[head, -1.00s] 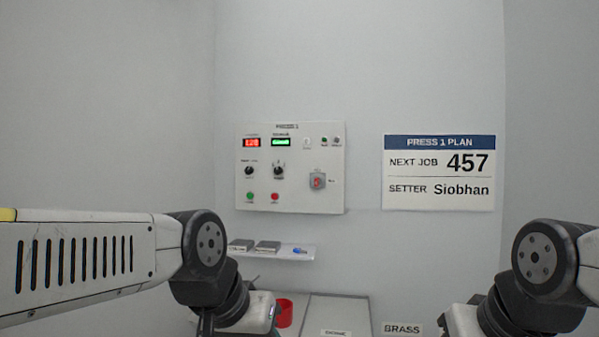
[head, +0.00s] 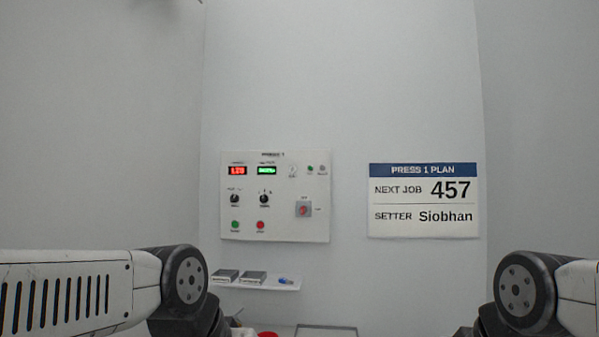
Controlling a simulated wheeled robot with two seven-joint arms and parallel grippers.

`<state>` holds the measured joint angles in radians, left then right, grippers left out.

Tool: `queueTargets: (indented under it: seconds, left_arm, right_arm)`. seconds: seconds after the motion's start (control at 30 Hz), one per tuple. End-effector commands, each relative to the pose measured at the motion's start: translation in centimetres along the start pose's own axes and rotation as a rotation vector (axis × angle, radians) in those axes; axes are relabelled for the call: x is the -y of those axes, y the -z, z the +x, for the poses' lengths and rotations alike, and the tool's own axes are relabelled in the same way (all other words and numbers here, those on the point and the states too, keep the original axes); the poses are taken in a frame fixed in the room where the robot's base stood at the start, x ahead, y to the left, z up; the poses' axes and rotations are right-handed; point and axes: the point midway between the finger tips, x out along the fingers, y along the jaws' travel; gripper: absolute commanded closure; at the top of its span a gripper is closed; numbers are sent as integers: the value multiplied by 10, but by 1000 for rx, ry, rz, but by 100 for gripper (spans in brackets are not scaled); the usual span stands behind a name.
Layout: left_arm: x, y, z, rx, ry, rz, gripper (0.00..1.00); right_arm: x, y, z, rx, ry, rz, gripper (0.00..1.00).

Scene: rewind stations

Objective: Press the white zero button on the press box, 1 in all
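The press box (head: 250,220) is a white panel on the back wall, left of centre in the head view. A small pale button (head: 293,170) sits at its upper right, beside the green display (head: 267,170); it looks like the white zero button, but its label is too small to read. My arms come in at the lower left and lower right, well short of the panel. Both grippers are below the picture, so their state is hidden.
The box also bears a red display (head: 237,170), black knobs, a green button (head: 235,225), a red button (head: 260,225) and a grey-plated red switch (head: 303,209). A shelf (head: 225,284) with small items juts out below. A plan sign (head: 424,200) hangs right.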

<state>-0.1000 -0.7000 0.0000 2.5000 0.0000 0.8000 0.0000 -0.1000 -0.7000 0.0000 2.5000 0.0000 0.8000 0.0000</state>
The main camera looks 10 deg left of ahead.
Motion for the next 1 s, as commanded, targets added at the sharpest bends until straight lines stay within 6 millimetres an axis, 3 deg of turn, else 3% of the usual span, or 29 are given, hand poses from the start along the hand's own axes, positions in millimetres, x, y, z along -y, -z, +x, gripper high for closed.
queueTargets:
  seconds: [0.03,0.2,1.0]
  left_arm:
    - [0,0,0,0,0,0,72]
    - [0,0,0,0,0,0,100]
    - [0,0,0,0,0,0,100]
  right_arm:
    - [0,0,0,0,0,0,64]
    - [0,0,0,0,0,0,64]
    - [0,0,0,0,0,0,64]
